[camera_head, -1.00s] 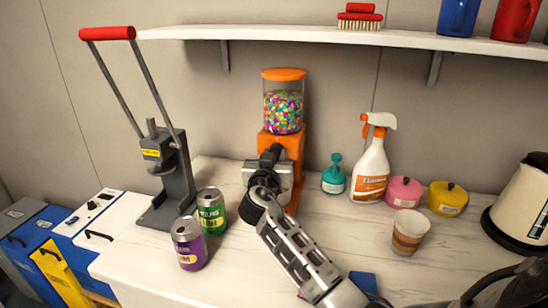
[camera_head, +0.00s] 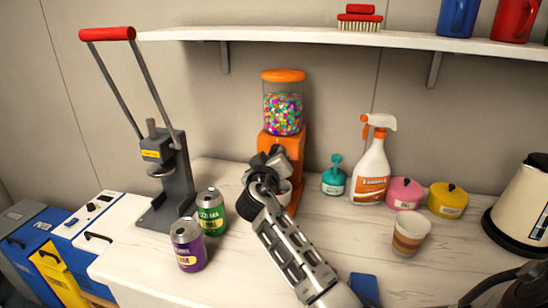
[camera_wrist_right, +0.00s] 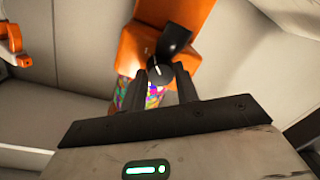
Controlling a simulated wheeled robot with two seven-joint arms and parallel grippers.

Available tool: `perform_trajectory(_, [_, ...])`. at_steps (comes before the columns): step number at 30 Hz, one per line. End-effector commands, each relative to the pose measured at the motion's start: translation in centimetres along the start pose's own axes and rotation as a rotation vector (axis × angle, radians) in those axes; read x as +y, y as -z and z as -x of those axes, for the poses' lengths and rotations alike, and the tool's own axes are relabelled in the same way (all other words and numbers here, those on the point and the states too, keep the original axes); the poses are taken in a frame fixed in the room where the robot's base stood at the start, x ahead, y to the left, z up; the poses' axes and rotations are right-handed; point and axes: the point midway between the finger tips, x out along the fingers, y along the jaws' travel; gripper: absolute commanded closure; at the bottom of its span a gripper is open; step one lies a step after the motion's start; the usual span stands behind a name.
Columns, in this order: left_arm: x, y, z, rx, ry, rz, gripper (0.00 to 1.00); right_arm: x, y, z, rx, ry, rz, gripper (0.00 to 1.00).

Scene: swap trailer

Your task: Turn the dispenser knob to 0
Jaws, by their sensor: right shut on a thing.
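The candy dispenser (camera_head: 291,142) stands against the back wall, with an orange body, an orange lid and a clear jar (camera_head: 284,110) of colourful candies. My right gripper (camera_head: 272,160) is at its front, covering the knob in the head view. In the right wrist view, the dark round knob (camera_wrist_right: 158,74) with a white pointer line sits between the fingers of my right gripper (camera_wrist_right: 162,78), which are shut on it. The orange body (camera_wrist_right: 180,30) is behind it. I cannot read any number by the knob. My left gripper is not in view.
A green can (camera_head: 210,212) and a purple can (camera_head: 188,244) stand left of my right arm. A grey press (camera_head: 168,180) stands farther left. A teal bottle (camera_head: 334,178), a spray bottle (camera_head: 371,172) and a paper cup (camera_head: 409,232) are to the right. A shelf (camera_head: 330,36) runs above.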

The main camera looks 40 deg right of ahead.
Motion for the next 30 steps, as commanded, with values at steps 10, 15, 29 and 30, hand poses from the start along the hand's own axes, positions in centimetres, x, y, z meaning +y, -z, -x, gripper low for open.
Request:
perform_trajectory(10, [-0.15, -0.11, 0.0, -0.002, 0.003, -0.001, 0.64, -0.01, 0.08, 0.01, -0.001, 0.001, 0.021, 0.92])
perform_trajectory(15, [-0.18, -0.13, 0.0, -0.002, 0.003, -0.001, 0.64, -0.01, 0.08, 0.01, -0.001, 0.001, 0.02, 0.92])
perform_trajectory(29, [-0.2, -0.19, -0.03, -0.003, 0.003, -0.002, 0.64, -0.23, 0.14, 0.41, -0.001, 0.002, 0.02, 0.48])
perform_trajectory(30, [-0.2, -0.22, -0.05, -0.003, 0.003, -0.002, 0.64, -0.37, 0.23, 0.71, -0.001, 0.003, 0.019, 0.48])
